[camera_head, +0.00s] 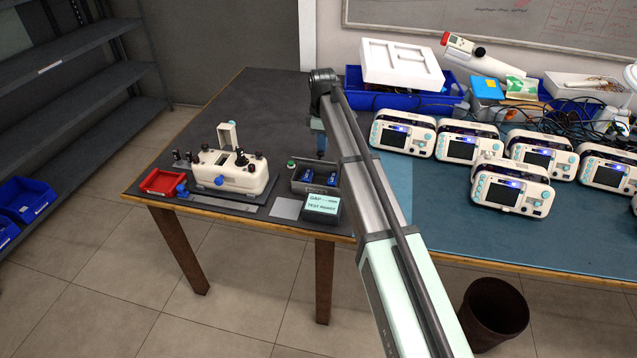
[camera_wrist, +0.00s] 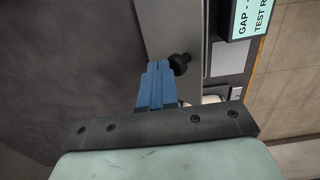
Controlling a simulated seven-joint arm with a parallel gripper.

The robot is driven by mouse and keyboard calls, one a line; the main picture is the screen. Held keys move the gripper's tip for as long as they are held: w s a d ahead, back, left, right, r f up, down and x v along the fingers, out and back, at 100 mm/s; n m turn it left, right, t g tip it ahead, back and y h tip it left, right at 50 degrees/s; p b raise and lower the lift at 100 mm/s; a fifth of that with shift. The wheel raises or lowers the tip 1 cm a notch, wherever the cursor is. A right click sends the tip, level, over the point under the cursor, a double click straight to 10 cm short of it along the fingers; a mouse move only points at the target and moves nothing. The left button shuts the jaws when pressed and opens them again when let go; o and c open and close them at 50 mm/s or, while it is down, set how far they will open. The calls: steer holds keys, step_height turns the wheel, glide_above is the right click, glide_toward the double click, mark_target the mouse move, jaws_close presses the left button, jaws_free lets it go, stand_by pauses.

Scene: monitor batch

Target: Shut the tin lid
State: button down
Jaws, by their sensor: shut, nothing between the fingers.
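The tin (camera_head: 300,188) is a small grey box near the left part of the table in the head view. It looks open on top, with dark blue things (camera_head: 309,176) inside. In the wrist view the fingers (camera_wrist: 157,68) are close beside a black knob (camera_wrist: 180,63) on a grey flat panel (camera_wrist: 170,25), which may be the lid. I cannot tell whether they touch it.
A display box (camera_head: 322,206) stands in front of the tin. A cream bench device (camera_head: 230,176) and a red tray (camera_head: 162,182) are to the left. Several monitors (camera_head: 402,134) stand right of my arm. The dark table (camera_head: 240,110) is clear behind the device.

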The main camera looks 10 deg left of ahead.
mark_target(319, 160)
steer(key=shift+s, duration=0.15)
steer(key=shift+s+f, duration=0.35)
steer(key=shift+s, duration=0.5)
steer(key=shift+s+f, duration=0.5)
steer(key=shift+s, duration=0.35)
